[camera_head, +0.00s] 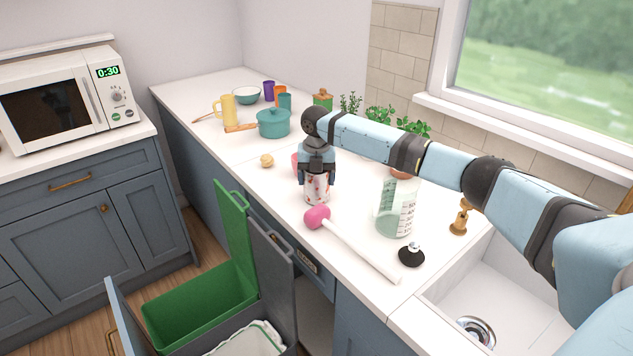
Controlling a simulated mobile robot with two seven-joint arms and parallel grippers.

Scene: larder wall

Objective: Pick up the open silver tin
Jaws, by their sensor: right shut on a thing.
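My right arm reaches in from the right over the counter, and its gripper (317,184) points down. It is shut on the tin (317,194), of which a whitish side with red marks shows below and between the fingers. The tin's top is hidden by the gripper, so I cannot see its open end. It is upright at the counter's front part; I cannot tell whether its base touches the counter. My left gripper is not in view.
A measuring jug (395,208), a black stopper (411,254) and the sink (490,300) are to the right. A teal pot (273,123) stands behind. An open drawer with a green bin (200,305) juts out below.

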